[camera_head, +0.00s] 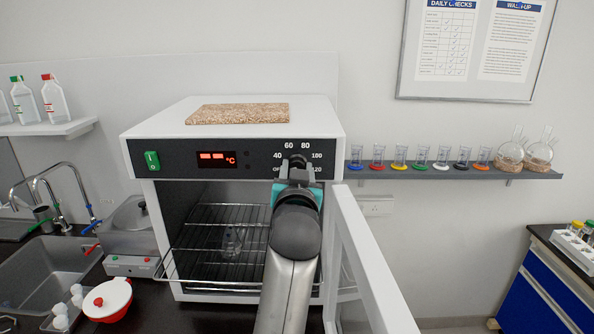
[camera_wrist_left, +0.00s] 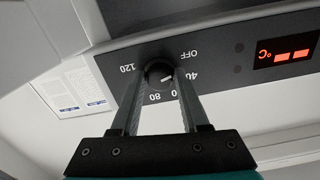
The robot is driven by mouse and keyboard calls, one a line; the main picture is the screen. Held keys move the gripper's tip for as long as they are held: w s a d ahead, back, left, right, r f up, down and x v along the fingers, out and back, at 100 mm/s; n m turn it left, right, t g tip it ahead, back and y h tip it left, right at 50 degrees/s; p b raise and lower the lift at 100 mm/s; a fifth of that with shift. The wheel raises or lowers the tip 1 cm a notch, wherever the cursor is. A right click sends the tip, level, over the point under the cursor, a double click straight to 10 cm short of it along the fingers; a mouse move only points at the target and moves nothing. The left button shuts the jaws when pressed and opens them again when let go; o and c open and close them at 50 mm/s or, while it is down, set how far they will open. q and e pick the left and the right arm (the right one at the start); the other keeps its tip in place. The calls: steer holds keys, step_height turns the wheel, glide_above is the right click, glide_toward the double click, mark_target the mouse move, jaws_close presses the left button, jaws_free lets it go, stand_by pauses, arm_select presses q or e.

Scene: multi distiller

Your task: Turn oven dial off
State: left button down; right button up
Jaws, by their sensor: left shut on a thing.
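The oven (camera_head: 235,112) is a white box with a dark control panel, seen in the middle of the head view. Its dial (camera_wrist_left: 159,73) is a dark round knob ringed by OFF, 40, 60, 80, 100 and 120. My left gripper (camera_head: 297,166) reaches up to the panel and is shut on the dial, one finger on each side. In the wrist view a pale mark on the dial seems to point near 40. The red display (camera_head: 216,159) shows two blocks and °C. My right gripper is not in view.
The oven door (camera_head: 367,262) stands open to the right of my left arm. Wire racks (camera_head: 222,222) and a small glass vessel (camera_head: 232,242) are inside. A green switch (camera_head: 152,161) is at the panel's left. A shelf (camera_head: 440,171) with glassware is right; a sink (camera_head: 47,270) is left.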

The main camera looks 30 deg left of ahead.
arm_select(q)
steer(key=shift+r, duration=0.15)
stand_by(0.3)
steer(key=shift+c, duration=2.2)
jaws_free()
